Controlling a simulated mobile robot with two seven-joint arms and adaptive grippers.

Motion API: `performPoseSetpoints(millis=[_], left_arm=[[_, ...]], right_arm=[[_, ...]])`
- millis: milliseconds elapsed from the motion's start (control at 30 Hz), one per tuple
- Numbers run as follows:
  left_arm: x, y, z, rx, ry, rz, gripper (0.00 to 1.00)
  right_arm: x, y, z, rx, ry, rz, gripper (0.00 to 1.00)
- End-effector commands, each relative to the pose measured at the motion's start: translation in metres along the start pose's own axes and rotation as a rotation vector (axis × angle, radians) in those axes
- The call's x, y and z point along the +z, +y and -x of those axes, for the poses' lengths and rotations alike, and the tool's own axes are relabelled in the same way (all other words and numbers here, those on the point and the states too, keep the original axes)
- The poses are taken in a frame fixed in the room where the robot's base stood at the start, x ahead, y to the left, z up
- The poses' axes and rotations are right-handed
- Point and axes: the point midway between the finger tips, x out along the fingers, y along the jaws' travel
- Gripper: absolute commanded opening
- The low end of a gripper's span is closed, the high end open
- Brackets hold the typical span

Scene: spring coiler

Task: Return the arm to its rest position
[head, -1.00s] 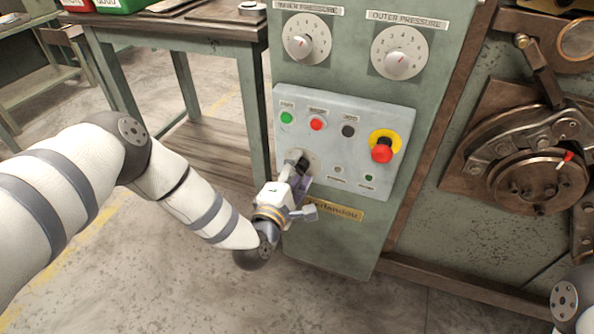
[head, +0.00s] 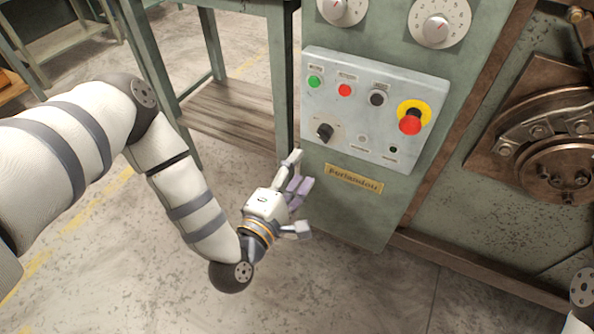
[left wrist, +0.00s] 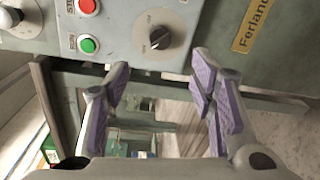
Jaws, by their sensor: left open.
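My left arm reaches in from the left in the head view. Its gripper (head: 300,194) is open and empty, in front of and below the grey control panel (head: 352,150), apart from it. In the left wrist view the two purple-padded fingers (left wrist: 160,95) stand wide apart with nothing between them. The black rotary switch (head: 325,132) on the panel is clear of the fingers; it also shows in the left wrist view (left wrist: 159,38). My right gripper is not in view; only a bit of an arm link shows at the lower right edge of the head view.
The panel carries a green button (head: 315,82), a red button (head: 345,91), a black button (head: 378,98) and a red emergency stop (head: 410,122). A worktable (head: 218,120) stands behind my left arm. The coiling machine (head: 555,150) is at right. The floor in front is open.

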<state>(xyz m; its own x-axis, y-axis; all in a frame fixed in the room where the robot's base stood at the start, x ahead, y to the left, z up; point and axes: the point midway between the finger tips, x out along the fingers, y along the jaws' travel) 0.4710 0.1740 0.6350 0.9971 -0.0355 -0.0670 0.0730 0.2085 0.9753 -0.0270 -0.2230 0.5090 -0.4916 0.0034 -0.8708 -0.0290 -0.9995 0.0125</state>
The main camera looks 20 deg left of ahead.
Motion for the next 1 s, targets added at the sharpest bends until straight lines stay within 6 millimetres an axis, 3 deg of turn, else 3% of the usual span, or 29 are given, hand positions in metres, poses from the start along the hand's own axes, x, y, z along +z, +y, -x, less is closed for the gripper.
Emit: performPoseSetpoints(millis=[267, 367, 467, 533, 600, 700, 833, 900, 1000], left_arm=[[0.002, -0.002, 0.002, -0.016, -0.007, -0.011, 0.51], [0.021, -0.025, 0.024, -0.181, -0.078, -0.135, 0.51], [0.044, -0.065, 0.091, -0.504, -0.259, -0.413, 0.51], [0.045, -0.085, 0.155, -0.739, -0.426, -0.631, 0.51], [0.033, -0.09, 0.222, -0.947, -0.599, -0.827, 0.51], [0.004, -0.076, 0.304, -1.189, -0.825, -1.041, 0.51], [-0.028, -0.048, 0.373, -1.398, -1.03, -1.184, 0.51], [-0.037, -0.038, 0.393, -1.462, -1.094, -1.213, 0.51], [-0.043, -0.033, 0.406, -1.502, -1.137, -1.224, 0.51]], right_arm=[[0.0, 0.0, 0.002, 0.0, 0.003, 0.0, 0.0], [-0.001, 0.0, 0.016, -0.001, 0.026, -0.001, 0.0], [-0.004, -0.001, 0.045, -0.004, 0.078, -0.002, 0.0], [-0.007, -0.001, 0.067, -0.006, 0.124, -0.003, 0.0], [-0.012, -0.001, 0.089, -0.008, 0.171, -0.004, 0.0], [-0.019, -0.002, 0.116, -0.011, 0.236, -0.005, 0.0], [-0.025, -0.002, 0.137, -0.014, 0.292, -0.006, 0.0], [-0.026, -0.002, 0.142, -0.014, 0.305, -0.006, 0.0], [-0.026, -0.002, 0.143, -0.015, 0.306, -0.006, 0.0]])
